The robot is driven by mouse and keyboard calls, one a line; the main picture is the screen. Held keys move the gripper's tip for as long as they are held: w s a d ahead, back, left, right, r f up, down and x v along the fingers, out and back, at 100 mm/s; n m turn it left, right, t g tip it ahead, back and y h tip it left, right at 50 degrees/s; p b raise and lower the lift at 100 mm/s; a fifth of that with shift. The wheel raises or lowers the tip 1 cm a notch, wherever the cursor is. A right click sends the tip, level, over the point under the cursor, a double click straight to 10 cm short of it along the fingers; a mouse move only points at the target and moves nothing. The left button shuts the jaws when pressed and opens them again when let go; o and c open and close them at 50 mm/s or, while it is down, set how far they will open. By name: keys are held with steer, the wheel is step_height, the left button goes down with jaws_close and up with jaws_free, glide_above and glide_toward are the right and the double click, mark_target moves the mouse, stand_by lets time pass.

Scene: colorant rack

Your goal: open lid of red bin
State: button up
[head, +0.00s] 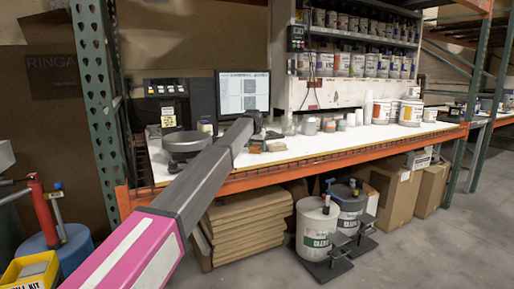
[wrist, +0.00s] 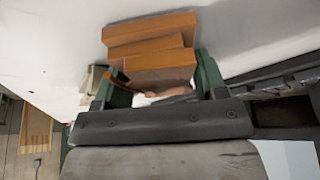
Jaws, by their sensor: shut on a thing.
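I see no bin with a red lid in either view. My arm reaches over the white workbench (head: 360,141) in the head view, and its end hides most of my gripper there. In the wrist view, the green fingers of my gripper (wrist: 157,72) stand on both sides of brown, block-like pieces (wrist: 150,32). My gripper is shut on the nearest brown block (wrist: 155,77), above or at the white surface. A small pale thing (wrist: 165,95) shows between the fingers near the palm. The exact contact is hard to see.
A monitor (head: 243,93), small jars and white buckets (head: 411,112) stand on the bench. Paint cans (head: 356,66) fill the shelves above. Below are flat boxes (head: 247,222) and large cans (head: 317,230). A yellow box (head: 31,272) is at left. The floor at right is clear.

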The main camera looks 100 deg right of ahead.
steer(key=shift+f, duration=0.15)
steer(key=o, duration=0.9)
